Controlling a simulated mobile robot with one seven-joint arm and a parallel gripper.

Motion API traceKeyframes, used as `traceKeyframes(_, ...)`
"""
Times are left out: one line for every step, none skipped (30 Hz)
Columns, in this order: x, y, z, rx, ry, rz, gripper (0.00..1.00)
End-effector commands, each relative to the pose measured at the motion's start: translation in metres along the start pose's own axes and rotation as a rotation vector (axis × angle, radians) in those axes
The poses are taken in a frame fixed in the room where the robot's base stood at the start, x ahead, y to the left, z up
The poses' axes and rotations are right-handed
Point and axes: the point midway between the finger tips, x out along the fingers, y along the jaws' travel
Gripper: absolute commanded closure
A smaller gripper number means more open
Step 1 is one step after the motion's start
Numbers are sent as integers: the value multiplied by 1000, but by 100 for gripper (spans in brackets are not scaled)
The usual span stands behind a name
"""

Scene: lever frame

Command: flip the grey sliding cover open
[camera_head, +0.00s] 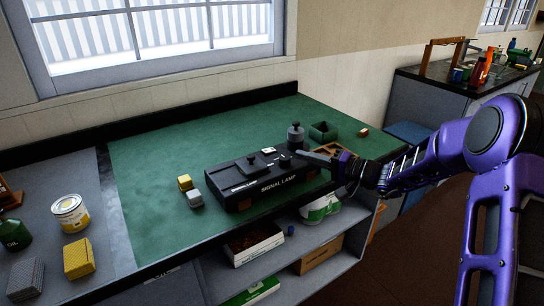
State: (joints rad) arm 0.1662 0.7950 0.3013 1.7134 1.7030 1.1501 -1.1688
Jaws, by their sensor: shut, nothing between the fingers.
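The black signal lamp box (240,193) stands on the green bench mat, its "SIGNAL LAMP" lettering facing the front. My gripper (312,155) is shut and empty, reaching in from the right over the right end of the box. Its fingertips are small here, and I cannot tell whether they touch the box.
A dark knobbed cylinder (295,135) stands behind the box's right end. The mat's left and back areas are clear. Shelves are below.

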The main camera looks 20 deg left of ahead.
Motion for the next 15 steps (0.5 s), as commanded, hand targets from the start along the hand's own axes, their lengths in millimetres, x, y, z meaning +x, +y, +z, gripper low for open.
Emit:
traceKeyframes(0, 1, -1, 12, 6, -6, 100)
traceKeyframes(0, 1, -1, 16, 8, -8, 100)
traceKeyframes(0, 1, -1, 19, 9, -8, 100)
traceKeyframes(0, 1, -1, 19, 9, -9, 100)
traceKeyframes(0, 1, -1, 19, 9, -8, 100)
traceKeyframes(0, 1, -1, 18, 9, -8, 100)
traceKeyframes(0, 1, -1, 17, 9, -8, 100)
traceKeyframes(0, 1, -1, 17, 8, -7, 100)
traceKeyframes(0, 1, -1, 17, 8, -7, 100)
traceKeyframes(0, 1, -1, 16, 8, -7, 100)
traceKeyframes(0, 1, -1, 16, 8, -7, 100)
traceKeyframes(1, 1, -1, 16, 7, -7, 100)
traceKeyframes(2, 0, -1, 15, 7, -7, 100)
traceKeyframes(4, 0, -1, 15, 7, -7, 100)
traceKeyframes(7, 0, -1, 15, 6, -8, 100)
